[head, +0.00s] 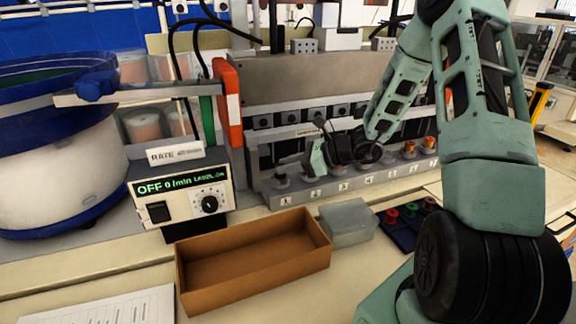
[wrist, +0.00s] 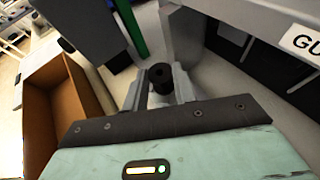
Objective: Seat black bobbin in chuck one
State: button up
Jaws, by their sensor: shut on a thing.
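The black bobbin (wrist: 160,73) stands upright between the two grey fingers of my gripper (wrist: 161,84) in the wrist view. My gripper (head: 287,164) is shut on it. In the head view the gripper reaches left along the row of chucks, with its fingers at the far left end. Chuck one (head: 281,181) is there, above the number 1 plate, just below the fingers. The bobbin is not clear in the head view. Whether its lower end touches the chuck is hidden in both views.
An empty brown box (head: 250,268) and a grey block (head: 347,222) lie in front of the chuck row. A dark tray (head: 400,232) holds coloured bobbins. Copper bobbins (head: 430,143) sit farther right. A controller (head: 180,200) reads OFF, beside an orange-red upright (head: 228,100).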

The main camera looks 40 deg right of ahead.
jog(key=shift+f+b, duration=0.5)
jog(key=shift+f, duration=0.05)
jog(key=o, duration=0.7)
jog(key=shift+c, duration=0.2)
jog(key=p+v, duration=0.5)
jog(key=v, duration=0.6)
dwell(0.4)
dwell(0.5)
